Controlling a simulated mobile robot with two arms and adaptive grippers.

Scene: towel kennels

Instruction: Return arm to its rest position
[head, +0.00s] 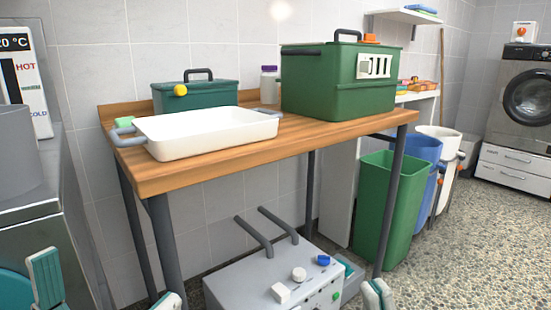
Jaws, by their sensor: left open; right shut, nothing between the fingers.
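My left gripper (106,289) is at the lower left of the head view. Its two teal and pale fingers are wide apart, with nothing between them. My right gripper (378,294) is at the bottom, right of centre, with its fingers together and nothing held. Both are low in the picture, below the top of the wooden table (290,140). The bottom edge of the view cuts off most of both arms.
On the table are a white tray (205,130), a small green case (195,97), a large green box (338,82) and a purple-capped jar (269,85). Green (388,205), blue (424,160) and white bins stand right of it. A grey cabinet (45,230) is at left. Open pebbled floor (470,240) lies right.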

